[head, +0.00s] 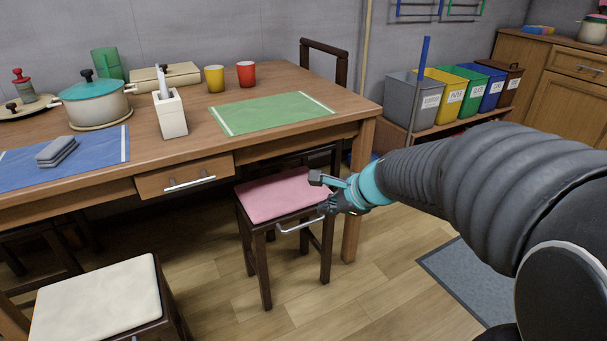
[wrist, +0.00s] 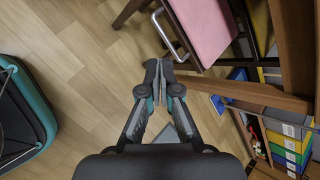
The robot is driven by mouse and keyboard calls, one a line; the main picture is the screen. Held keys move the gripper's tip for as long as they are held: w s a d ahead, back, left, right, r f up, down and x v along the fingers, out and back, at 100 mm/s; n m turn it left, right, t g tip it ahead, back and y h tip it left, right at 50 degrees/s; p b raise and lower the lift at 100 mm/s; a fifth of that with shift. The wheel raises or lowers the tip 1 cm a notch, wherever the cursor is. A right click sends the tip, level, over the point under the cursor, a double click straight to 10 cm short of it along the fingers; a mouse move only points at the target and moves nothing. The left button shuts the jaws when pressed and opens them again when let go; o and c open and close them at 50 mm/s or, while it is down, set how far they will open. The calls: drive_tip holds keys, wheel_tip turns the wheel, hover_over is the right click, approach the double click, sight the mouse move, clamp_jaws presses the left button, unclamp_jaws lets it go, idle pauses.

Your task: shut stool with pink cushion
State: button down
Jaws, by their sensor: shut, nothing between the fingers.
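The stool with a pink cushion (head: 272,197) stands at the table's near side, its back part under the table edge and its front part sticking out. It has dark wooden legs and a metal bar handle (head: 299,226) on its near side. In the wrist view the cushion (wrist: 205,25) and handle (wrist: 157,28) show at the top. My gripper (head: 328,204) is just beside the stool's near right corner, close to the handle. In the wrist view my gripper (wrist: 159,70) is shut and empty, its fingertips just short of the handle. I cannot tell whether they touch the stool.
The wooden table (head: 205,140) has a right leg (head: 357,190) close behind my gripper. A stool with a cream cushion (head: 95,297) stands at the lower left. A grey mat (head: 470,280) lies at right. Labelled bins (head: 412,101) stand behind. Floor in front of the stool is clear.

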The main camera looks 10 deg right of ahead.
drive_tip(key=w+d+f+m+t+h+b, duration=0.1)
drive_tip(key=w+d+f+m+t, duration=0.1)
drive_tip(key=w+d+f+m, duration=0.9)
drive_tip(key=m+b, duration=0.1)
drive_tip(key=b, duration=0.1)
approach(319, 193)
wheel_tip(319, 193, down, 5)
drive_tip(key=shift+w+a+f, duration=0.1)
drive_tip(key=shift+w+a, duration=0.1)
drive_tip(key=shift+w, duration=0.3)
drive_tip(key=shift+w+a+f, duration=0.1)
drive_tip(key=shift+w+a, duration=0.15)
drive_tip(key=shift+w, duration=0.2)
drive_tip(key=w+p, duration=0.1)
drive_tip(key=w, duration=0.1)
drive_tip(key=w+a+p, duration=0.1)
drive_tip(key=shift+w+a+r, duration=0.1)
drive_tip(key=shift+w+r, duration=0.05)
drive_tip(key=shift+w, duration=0.25)
drive_tip(key=shift+w+a, duration=0.1)
drive_tip(key=shift+w, duration=0.15)
drive_tip(key=shift+s, duration=0.1)
